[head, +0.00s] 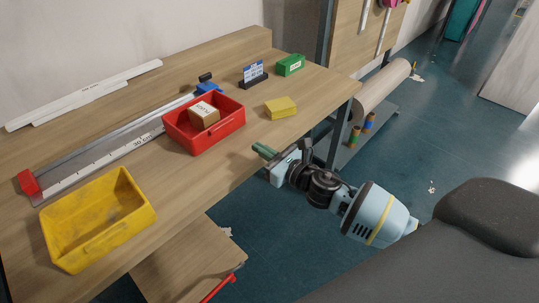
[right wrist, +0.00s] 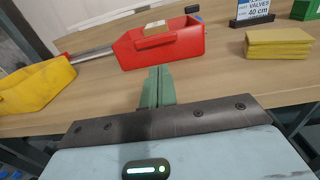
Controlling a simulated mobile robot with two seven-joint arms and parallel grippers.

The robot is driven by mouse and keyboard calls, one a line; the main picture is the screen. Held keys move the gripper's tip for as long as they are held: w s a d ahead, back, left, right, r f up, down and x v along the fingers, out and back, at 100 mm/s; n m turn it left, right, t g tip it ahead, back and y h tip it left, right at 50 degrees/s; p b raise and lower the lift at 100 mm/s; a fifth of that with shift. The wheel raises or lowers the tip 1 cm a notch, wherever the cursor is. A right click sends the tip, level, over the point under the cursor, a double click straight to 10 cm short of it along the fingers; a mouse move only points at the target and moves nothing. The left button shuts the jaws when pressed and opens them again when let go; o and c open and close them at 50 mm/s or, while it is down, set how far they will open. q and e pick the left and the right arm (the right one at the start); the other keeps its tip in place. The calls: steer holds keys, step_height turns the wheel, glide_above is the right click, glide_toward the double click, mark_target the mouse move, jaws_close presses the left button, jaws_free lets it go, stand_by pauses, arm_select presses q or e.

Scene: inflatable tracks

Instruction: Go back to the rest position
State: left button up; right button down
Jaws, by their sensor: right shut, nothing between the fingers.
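My right gripper (head: 264,151) is at the front edge of the wooden table (head: 225,165), pointing at the table, with its green fingers together and empty. In the right wrist view its fingers (right wrist: 157,88) show closed, in front of the red bin (right wrist: 165,46). No object touches the fingers. My left gripper is not in the head view.
The red bin (head: 228,128) holds a small cardboard box (head: 203,115). A yellow bin (head: 97,220) stands at the front left. A yellow block (head: 281,108), a green box (head: 290,65) and a small sign (head: 253,73) are behind. Floor (head: 440,140) at right is open.

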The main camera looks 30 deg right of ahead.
steer(key=shift+v, duration=1.35)
steer(key=shift+a, duration=0.1)
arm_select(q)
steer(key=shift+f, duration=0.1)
arm_select(e)
steer(key=shift+s, duration=0.1)
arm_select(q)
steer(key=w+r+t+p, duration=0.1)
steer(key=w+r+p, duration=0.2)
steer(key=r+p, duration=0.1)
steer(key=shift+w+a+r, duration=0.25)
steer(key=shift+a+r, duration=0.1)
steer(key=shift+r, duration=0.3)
arm_select(e)
steer(key=s+a+f+n+g+h, duration=0.1)
steer(key=s+f+n+g, duration=0.1)
steer(key=s+f+n, duration=0.4)
steer(key=s+a+f+n+g+h, duration=0.1)
steer(key=s+f+n, duration=0.6)
steer(key=s+n, duration=0.9)
steer(key=s+a+f+n+g+h, duration=0.1)
steer(key=s+f+n+g+h, duration=0.1)
steer(key=s+f+n+g, duration=0.2)
steer(key=s+f+n, duration=0.3)
steer(key=s+n, duration=0.4)
steer(key=s, duration=0.4)
steer(key=shift+s+a+g+h, duration=0.25)
steer(key=shift+a+g+h, duration=0.15)
